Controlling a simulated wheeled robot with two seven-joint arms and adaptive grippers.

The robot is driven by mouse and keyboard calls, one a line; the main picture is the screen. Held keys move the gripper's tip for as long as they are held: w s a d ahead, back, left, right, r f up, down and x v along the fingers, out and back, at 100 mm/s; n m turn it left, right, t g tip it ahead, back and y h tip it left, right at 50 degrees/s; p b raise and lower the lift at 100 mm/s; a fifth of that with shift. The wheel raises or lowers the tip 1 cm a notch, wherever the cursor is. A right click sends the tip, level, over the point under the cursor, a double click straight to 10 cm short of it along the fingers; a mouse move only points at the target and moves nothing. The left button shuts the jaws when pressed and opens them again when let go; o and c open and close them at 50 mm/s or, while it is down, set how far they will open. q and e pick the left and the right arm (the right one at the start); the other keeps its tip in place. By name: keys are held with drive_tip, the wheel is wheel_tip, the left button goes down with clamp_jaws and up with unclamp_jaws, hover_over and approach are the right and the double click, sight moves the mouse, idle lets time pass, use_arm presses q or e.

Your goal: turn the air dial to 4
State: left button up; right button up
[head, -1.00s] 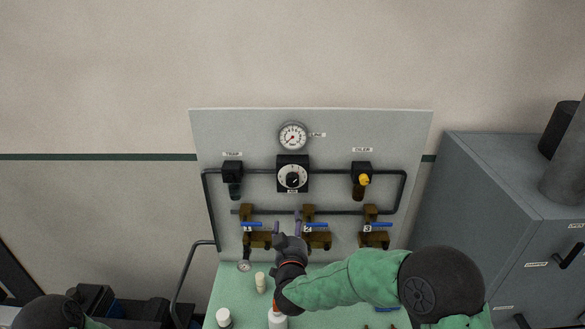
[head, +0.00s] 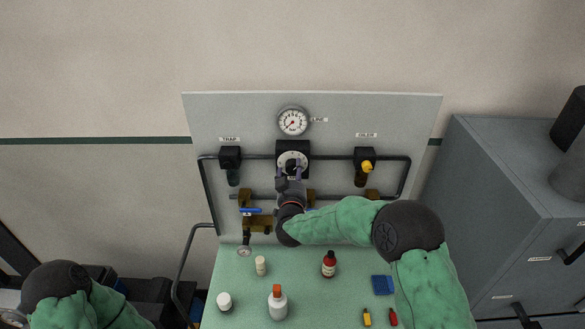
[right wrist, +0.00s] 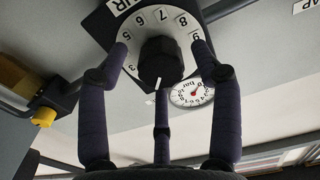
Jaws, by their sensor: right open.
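The air dial (head: 293,159) is a black knob on a white numbered face in a black square housing, at the upper middle of the grey panel. In the right wrist view the knob (right wrist: 158,62) is close. Its white mark points down in that picture, and the numerals there are not readable; 3 and 5 to 9 can be made out around the rest of the face. My right gripper (head: 290,178) is open in front of the dial. In the right wrist view its fingers (right wrist: 161,75) spread around the knob, with no clear grip on it. My left gripper is out of view.
A pressure gauge (head: 293,122) sits just above the dial. Pipes, a trap (head: 230,158), an oiler (head: 365,160) and blue-handled valves (head: 250,211) flank it. Bottles (head: 278,303) and a blue block (head: 383,285) stand on the green bench. A grey cabinet (head: 490,230) is at right.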

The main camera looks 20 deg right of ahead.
drive_tip(key=shift+w+d+r, duration=0.1)
drive_tip(key=shift+w+d, duration=0.1)
drive_tip(key=shift+w, duration=0.55)
drive_tip(key=shift+s, duration=0.1)
drive_tip(key=c, duration=1.1)
drive_tip(key=shift+f+m+b, duration=0.25)
drive_tip(key=shift+m+b, duration=0.15)
drive_tip(key=shift+b, duration=0.35)
drive_tip(key=shift+c, duration=0.2)
drive_tip(key=m+b, duration=1.1)
drive_tip(key=b, duration=0.5)
drive_tip(key=shift+a+f, duration=0.1)
drive_tip(key=shift+f, duration=0.05)
drive_tip(key=shift+r+m+b, duration=0.2)
drive_tip(key=shift+m+b, duration=1.55)
drive_tip(key=shift+m, duration=0.05)
